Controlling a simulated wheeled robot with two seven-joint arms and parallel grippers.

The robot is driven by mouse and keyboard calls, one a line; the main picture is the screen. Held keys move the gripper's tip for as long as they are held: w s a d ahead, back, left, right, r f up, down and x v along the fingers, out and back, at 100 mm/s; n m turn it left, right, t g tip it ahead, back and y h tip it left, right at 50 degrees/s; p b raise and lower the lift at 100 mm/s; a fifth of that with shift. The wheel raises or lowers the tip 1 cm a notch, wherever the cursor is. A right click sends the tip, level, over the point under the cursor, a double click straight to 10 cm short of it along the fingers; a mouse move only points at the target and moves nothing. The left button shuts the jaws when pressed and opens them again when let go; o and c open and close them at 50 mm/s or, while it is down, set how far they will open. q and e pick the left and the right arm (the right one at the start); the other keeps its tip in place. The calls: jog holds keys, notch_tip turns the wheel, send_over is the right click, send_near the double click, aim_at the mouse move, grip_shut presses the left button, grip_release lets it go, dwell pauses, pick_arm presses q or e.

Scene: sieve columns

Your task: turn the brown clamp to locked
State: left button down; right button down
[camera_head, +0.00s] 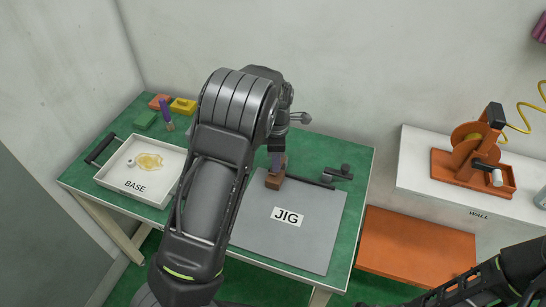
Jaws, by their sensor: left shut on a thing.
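The brown clamp (274,181) stands at the back edge of the grey jig plate (290,240), which is labelled JIG. My left gripper (278,152) reaches down over the clamp from above and is shut on its upper part. The fingertips and the top of the clamp are small and partly hidden, so the clamp's angle is hard to read. A dark bar (312,181) with a dark fitting (341,172) lies to the right of the clamp. Part of my right arm shows at the bottom right; its gripper is not in view.
A white tray (115,186) labelled BASE stands at left. Yellow (183,105), red (158,101) and green (144,120) blocks and a purple-handled tool (166,115) lie behind it. An orange machine (472,160) stands on the white wall shelf (420,175). An orange surface (415,247) is below.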

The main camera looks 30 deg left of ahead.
pick_arm(q)
jog(key=shift+d+n, duration=0.15)
jog(key=shift+n, duration=0.25)
jog(key=c, duration=1.2)
grip_release()
jog(key=shift+c, duration=0.2)
jog(key=shift+r, duration=0.1)
jog(key=shift+r+b, duration=0.45)
jog(key=shift+r, duration=3.35)
